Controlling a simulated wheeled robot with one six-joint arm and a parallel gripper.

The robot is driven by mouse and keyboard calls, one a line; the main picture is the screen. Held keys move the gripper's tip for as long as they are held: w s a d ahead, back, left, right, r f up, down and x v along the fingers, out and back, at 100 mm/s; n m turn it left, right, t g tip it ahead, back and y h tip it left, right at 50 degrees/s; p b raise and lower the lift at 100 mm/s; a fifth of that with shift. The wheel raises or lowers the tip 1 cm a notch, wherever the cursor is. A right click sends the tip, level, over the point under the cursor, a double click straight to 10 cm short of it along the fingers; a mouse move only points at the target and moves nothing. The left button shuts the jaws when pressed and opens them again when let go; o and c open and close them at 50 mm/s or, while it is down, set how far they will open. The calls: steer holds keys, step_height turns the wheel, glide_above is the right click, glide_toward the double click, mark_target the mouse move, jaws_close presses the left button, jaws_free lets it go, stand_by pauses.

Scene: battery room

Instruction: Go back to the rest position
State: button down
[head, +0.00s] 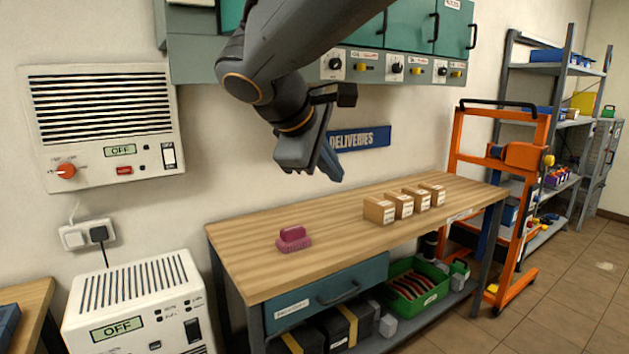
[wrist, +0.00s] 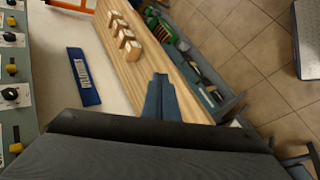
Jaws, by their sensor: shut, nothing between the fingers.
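My gripper (head: 329,165) hangs above the wooden workbench (head: 240,239) in the head view, in front of the wall and the blue DELIVERIES sign (head: 362,138). Its fingers are together and hold nothing. In the wrist view my gripper (wrist: 160,80) shows with its fingertips closed over the bench, well apart from anything on it. The bench top also shows in the wrist view (wrist: 150,64).
Green cabinets (head: 405,25) with knobs hang above. An orange lift frame (head: 512,200) stands at right, with open floor (head: 580,270) beyond. White OFF units (head: 138,300) stand at left.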

steer(key=s+d+f+m+g+y, duration=0.1)
steer(key=s+d+f+m, duration=0.3)
steer(key=f, duration=0.6)
steer(key=s+d+f+m+g+y, duration=0.2)
steer(key=s+d+f, duration=0.4)
steer(key=f, duration=0.4)
steer(key=s+d+f+m+g+y, duration=0.2)
steer(key=s+d+f+m+g, duration=0.2)
steer(key=f, duration=0.6)
steer(key=s+d+m, duration=0.2)
steer(key=shift+s+m, duration=0.25)
steer(key=shift+m, duration=0.15)
